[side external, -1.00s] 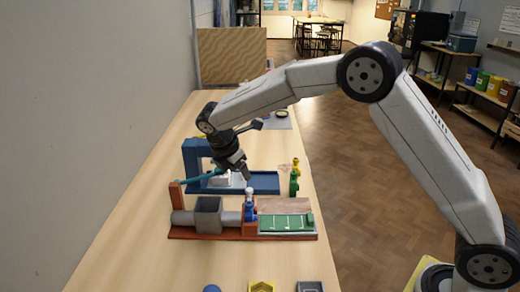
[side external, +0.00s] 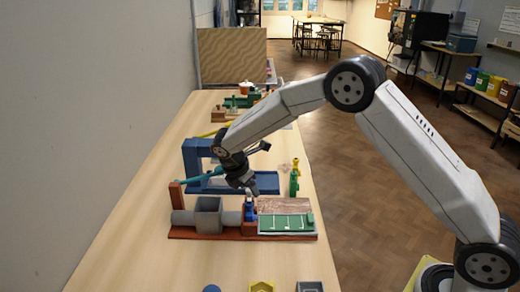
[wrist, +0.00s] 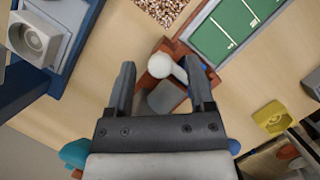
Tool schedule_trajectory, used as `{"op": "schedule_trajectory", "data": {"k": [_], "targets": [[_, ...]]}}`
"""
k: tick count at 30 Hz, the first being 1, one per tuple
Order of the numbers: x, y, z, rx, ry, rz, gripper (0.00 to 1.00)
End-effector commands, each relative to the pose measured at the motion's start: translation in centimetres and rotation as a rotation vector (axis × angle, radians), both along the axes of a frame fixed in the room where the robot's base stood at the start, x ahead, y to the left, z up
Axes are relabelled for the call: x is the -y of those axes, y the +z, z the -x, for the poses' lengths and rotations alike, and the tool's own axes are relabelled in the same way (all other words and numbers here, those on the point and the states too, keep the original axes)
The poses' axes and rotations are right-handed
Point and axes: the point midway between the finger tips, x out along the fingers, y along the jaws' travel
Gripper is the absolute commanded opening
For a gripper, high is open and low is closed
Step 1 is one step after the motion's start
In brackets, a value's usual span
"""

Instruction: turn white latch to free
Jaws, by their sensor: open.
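In the wrist view, the white latch (wrist: 162,66) shows as a round knob with a short pale arm, on a red-brown block (wrist: 158,80). It lies between the two fingers of my gripper (wrist: 159,68), which are apart with space on both sides of the knob. In the side external view, my gripper (side external: 252,190) points down just above the upright blue part (side external: 250,210) of the red-brown fixture (side external: 200,236). The white knob is hidden there by the gripper. I cannot tell how far the fingertips are above the knob.
The fixture carries a grey block (side external: 208,215) and a green panel (side external: 285,223). A blue frame with a tray (side external: 265,184) stands behind it, and a green-and-yellow figure-like part (side external: 295,178) is at right. A yellow piece (side external: 262,286) lies at the front. Bare table lies left.

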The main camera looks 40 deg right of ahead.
Motion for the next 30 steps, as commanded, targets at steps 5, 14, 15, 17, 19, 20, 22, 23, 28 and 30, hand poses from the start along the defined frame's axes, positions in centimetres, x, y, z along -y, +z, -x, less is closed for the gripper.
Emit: {"op": "schedule_trajectory", "data": {"k": [5,14,15,17,19,20,22,23,28,30], "targets": [[0.02,-0.02,0.01,-0.001,0.000,0.000,0.69],[0.01,0.00,0.01,-0.001,0.000,0.000,0.00],[0.00,0.00,0.01,-0.001,0.000,0.000,0.00],[0.01,0.00,0.01,-0.001,-0.004,0.000,0.00],[0.00,0.00,-0.02,0.000,-0.015,-0.001,0.00],[0.00,-0.01,-0.03,0.000,-0.026,-0.001,0.00],[0.01,-0.05,-0.03,-0.002,-0.063,-0.001,0.00],[0.00,-0.05,-0.07,-0.001,-0.083,-0.001,0.00],[0.05,-0.06,-0.18,0.000,-0.234,-0.001,0.00],[0.06,-0.01,-0.23,0.000,-0.295,-0.001,0.00]]}}
